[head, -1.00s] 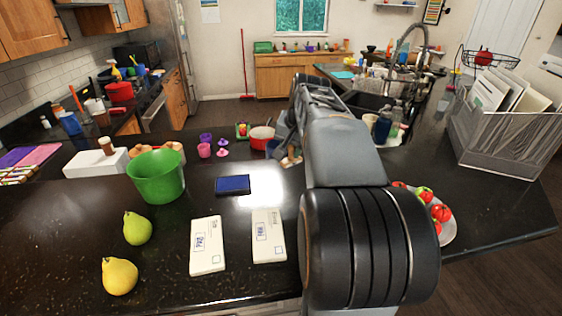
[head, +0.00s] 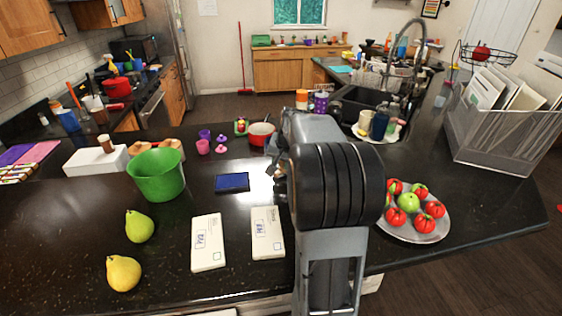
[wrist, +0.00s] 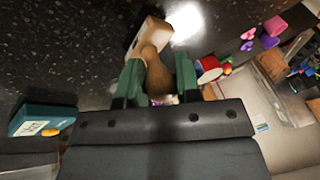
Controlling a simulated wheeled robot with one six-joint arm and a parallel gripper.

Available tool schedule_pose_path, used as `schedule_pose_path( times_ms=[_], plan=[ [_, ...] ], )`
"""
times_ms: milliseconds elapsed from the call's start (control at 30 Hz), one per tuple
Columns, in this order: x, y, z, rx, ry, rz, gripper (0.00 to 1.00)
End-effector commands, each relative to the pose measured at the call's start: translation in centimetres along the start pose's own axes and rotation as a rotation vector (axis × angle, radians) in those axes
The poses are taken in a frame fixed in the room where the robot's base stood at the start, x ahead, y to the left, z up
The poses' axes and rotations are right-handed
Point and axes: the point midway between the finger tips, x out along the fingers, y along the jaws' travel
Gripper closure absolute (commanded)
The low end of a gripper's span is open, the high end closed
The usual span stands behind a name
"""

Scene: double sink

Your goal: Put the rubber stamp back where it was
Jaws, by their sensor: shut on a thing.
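In the wrist view, my gripper (wrist: 158,82) is shut on the wooden handle of the rubber stamp (wrist: 153,62). The stamp's pale block (wrist: 147,35) points away from the fingers over the dark counter. In the head view, my gripper (head: 275,175) is just right of the blue ink pad (head: 232,182) and largely hidden by my arm. Two white envelopes, the left (head: 207,242) and the right (head: 267,232), lie in front of the pad with blue marks on them. I cannot tell the stamp's height above the counter.
A green bowl (head: 156,174) and two pears (head: 139,226) are at left. A plate (head: 425,232) of red and green fruit is right of my arm. Small pink and purple cups (head: 203,146) and a red pot (head: 261,134) stand behind. A wire file holder (head: 490,140) is far right.

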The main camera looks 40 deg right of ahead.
Motion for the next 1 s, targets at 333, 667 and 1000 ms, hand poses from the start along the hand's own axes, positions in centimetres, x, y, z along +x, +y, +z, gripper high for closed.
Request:
schedule_pose_path(
  times_ms=[333,667,1000],
  plan=[
    [0.32,0.10,0.10,0.000,0.000,0.000,0.84],
    [0.34,0.10,0.11,-0.001,-0.001,0.000,0.43],
    [-0.32,-0.02,-0.06,0.000,0.001,0.000,0.43]
  ],
)
